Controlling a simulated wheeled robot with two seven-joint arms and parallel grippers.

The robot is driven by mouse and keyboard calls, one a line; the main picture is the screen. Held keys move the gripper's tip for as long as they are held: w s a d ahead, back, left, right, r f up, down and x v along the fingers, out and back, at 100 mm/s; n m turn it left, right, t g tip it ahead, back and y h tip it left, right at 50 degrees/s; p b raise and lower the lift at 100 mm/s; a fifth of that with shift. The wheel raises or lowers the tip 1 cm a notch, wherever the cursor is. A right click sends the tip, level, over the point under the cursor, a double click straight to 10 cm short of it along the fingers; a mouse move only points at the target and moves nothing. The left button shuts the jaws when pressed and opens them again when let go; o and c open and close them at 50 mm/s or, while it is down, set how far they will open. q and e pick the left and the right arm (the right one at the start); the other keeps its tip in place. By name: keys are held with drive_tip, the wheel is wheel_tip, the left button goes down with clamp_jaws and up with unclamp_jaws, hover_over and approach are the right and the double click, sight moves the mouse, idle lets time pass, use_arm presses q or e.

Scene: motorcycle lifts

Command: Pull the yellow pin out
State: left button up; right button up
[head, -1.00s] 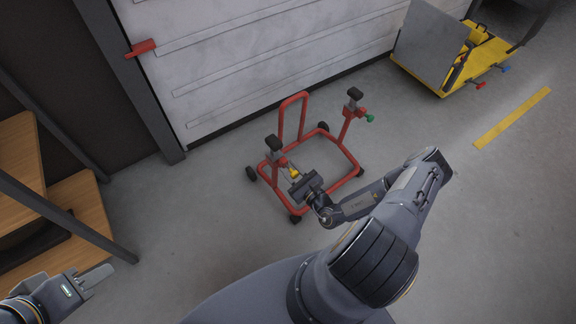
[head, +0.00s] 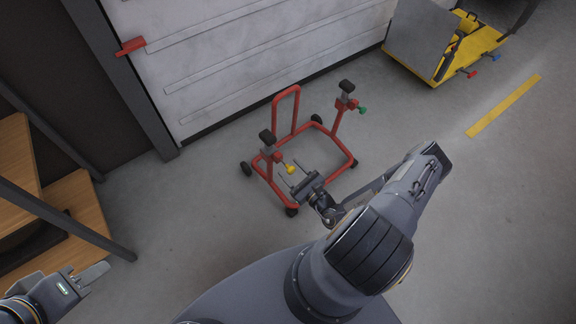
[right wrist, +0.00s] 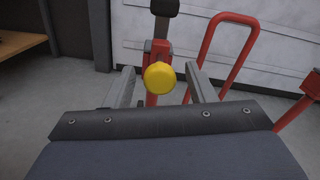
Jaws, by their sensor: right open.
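The yellow pin (head: 291,169) shows as a round yellow knob beside the left upright of the red wheeled stand (head: 296,107). In the right wrist view the yellow knob (right wrist: 160,78) appears in front of the red post, and its shaft is hidden behind it. My right gripper (head: 288,170) is open, with its two fingers pointing towards the post. The fingers lie on either side of the knob in the picture, with visible gaps, and do not appear to touch it. My left gripper (head: 92,277) is low at the left, far from the stand; its opening is unclear.
The stand's right upright carries a green knob (head: 362,110). A yellow lift (head: 455,62) with red and blue knobs stands at the upper right. Wooden steps (head: 85,205) with a dark rail are at the left. The floor right of the stand is clear.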

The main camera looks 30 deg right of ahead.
drive_tip(key=shift+s+d+p, duration=0.2)
drive_tip(key=shift+s, duration=1.15)
drive_tip(key=shift+s+d+p, duration=0.15)
drive_tip(key=shift+s+d, duration=0.05)
drive_tip(key=shift+s, duration=1.15)
